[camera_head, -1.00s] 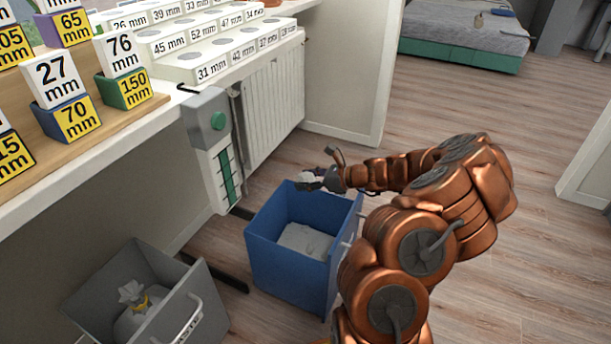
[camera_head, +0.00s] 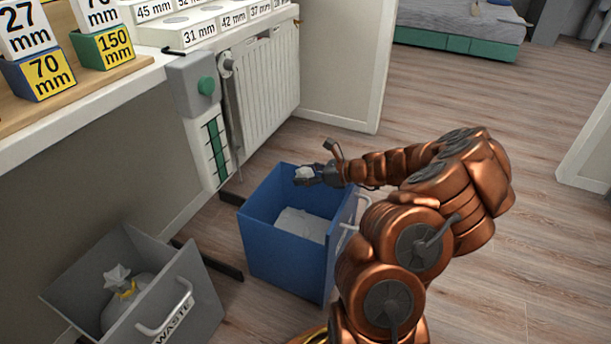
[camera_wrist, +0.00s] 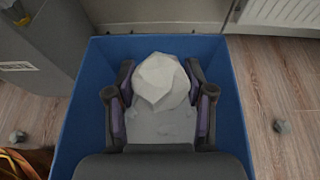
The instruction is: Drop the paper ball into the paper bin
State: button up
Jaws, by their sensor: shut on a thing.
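The white crumpled paper ball (camera_wrist: 160,80) is between the two fingers of my gripper (camera_wrist: 160,105) in the wrist view. My gripper is shut on it. In the head view my gripper (camera_head: 308,176) holds the ball (camera_head: 303,172) over the blue paper bin (camera_head: 285,255), near its far rim. The blue bin is open at the top, with light grey-white content (camera_head: 303,224) low inside it. In the wrist view the bin's blue walls (camera_wrist: 82,110) surround the gripper on the far, left and right sides. The ball's underside is hidden.
A grey waste bin (camera_head: 190,275) with a tied bag (camera_head: 125,300) stands at the lower left. A desk (camera_head: 70,125) with labelled blocks and a radiator (camera_head: 265,85) lie behind. Floor at right is clear.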

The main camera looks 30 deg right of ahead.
jog(key=o, duration=0.9)
jog(key=v, duration=1.2)
